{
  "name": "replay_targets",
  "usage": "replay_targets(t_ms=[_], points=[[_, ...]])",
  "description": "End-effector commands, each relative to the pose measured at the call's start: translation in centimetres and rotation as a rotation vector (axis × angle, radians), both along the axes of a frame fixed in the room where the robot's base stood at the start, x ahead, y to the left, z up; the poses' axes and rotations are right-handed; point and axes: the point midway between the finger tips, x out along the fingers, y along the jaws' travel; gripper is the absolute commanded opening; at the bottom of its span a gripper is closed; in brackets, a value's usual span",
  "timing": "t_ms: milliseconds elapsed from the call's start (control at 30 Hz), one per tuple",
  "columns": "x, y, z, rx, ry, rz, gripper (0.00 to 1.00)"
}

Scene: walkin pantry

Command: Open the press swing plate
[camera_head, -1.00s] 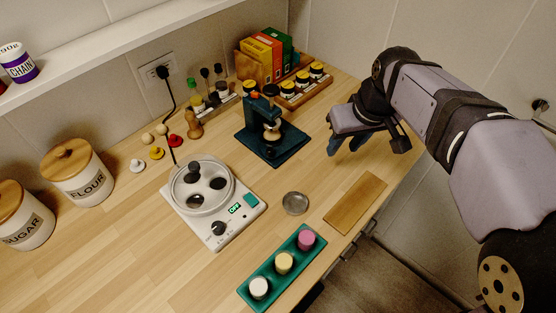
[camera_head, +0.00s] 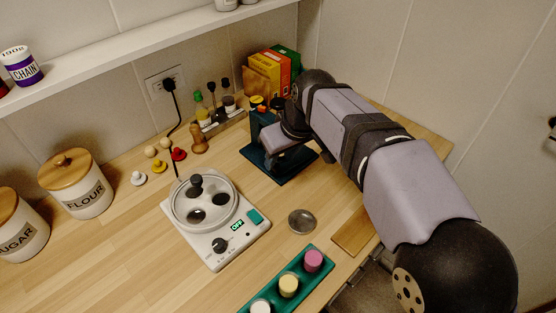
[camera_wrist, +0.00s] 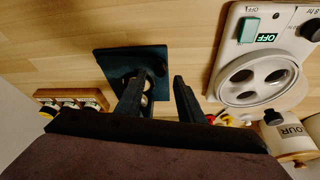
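The press is a dark teal stand on a square base plate (camera_head: 291,176), with an upright column (camera_head: 262,125), at the back of the counter in the head view. My gripper (camera_head: 281,150) is at the press and covers most of its middle in that view. The base plate also shows in the wrist view (camera_wrist: 112,62), with small pale round parts beside my left finger. In the wrist view my gripper (camera_wrist: 159,76) is open, its two dark fingers apart. I cannot make out the swing plate or any contact.
A white appliance (camera_head: 216,254) with a round lidded top and an OFF display stands left of the press. A metal dish (camera_head: 302,222), a wooden board (camera_head: 353,232) and a green tray (camera_head: 318,288) lie in front. Spice bottles and boxes (camera_head: 271,72) stand behind.

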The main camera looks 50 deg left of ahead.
Motion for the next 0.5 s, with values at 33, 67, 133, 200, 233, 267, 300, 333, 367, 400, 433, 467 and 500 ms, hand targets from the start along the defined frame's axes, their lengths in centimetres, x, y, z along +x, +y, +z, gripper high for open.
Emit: replay_targets(t_ms=[33, 67, 133, 200, 233, 267, 300, 333, 367, 400, 433, 467, 500], points=[[0.0, 0.2, -0.6, -0.002, 0.001, 0.000, 0.35], [0.0, 0.3, -1.0, -0.003, 0.002, 0.000, 0.35], [0.1, 0.6, -1.6, -0.002, 0.001, 0.000, 0.35], [0.2, 0.9, -2.2, -0.001, 0.001, 0.000, 0.35], [0.2, 0.9, -2.4, -0.002, 0.001, 0.000, 0.35], [0.2, 1.0, -2.6, -0.002, 0.001, 0.000, 0.35], [0.2, 1.1, -2.7, -0.001, 0.001, 0.000, 0.35], [0.2, 1.1, -2.8, 0.000, 0.000, 0.000, 0.35], [0.2, 1.1, -2.8, 0.000, 0.000, 0.000, 0.35], [0.3, 1.2, -2.9, 0.001, 0.000, 0.000, 0.35], [0.3, 1.2, -2.9, 0.001, 0.000, 0.000, 0.35], [0.3, 1.2, -2.9, 0.001, 0.000, 0.000, 0.35], [0.3, 1.2, -2.9, 0.001, 0.000, 0.000, 0.35]])
